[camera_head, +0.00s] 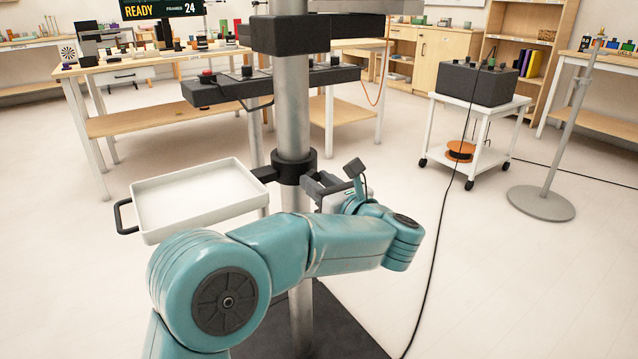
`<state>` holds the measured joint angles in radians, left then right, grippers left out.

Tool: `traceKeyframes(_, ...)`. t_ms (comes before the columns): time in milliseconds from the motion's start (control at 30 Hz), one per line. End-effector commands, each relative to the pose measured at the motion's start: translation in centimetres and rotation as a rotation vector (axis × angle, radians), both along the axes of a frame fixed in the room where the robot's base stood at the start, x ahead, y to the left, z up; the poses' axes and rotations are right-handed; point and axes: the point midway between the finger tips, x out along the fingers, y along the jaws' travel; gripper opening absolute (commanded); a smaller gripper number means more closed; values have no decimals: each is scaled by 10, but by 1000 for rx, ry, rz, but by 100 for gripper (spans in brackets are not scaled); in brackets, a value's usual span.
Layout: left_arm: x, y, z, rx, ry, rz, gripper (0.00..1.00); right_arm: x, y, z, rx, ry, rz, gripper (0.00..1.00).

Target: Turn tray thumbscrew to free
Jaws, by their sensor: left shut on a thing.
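A white tray (198,197) with a black handle on its left side hangs level at mid-height. A short black bracket (264,174) joins it to a black clamp collar (294,167) around a grey upright column (298,110). My left arm reaches in from the lower left and bends across the column. My left gripper (318,184) is at the right side of the collar, shut on a small part there. That part is the tray thumbscrew by its place, but the fingers hide it. My right gripper is not in view.
A black bar (275,84) with knobs crosses the column above the tray. A white cart (475,130) carries a dark box (476,84) at right. A loose black cable (440,220) hangs to the floor. A metal stand (541,202) is farther right. The tray is empty.

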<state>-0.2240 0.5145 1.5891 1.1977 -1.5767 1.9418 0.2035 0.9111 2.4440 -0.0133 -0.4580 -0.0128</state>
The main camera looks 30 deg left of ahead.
Motion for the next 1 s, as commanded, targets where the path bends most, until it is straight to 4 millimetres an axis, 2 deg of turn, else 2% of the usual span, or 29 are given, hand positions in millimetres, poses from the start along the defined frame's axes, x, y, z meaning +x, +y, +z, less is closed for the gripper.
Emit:
traceKeyframes(367, 0, -1, -1, -3, -1, -1, 3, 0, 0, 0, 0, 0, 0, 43)
traceKeyframes(400, 0, -1, -1, -3, -1, -1, 37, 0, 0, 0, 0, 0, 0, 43)
traceKeyframes(467, 0, -1, -1, -3, -1, -1, 57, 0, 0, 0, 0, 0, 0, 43)
traceKeyframes(500, 0, -1, -1, -3, -1, -1, 59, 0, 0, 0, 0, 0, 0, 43)
traceKeyframes(800, -1, -2, 0, -2, -2, -1, 59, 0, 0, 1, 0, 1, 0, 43)
traceKeyframes(867, -2, -7, 0, -2, -2, -3, 59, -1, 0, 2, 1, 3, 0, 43)
traceKeyframes(1000, -12, -31, 2, -1, -1, -5, 59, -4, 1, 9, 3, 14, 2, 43)
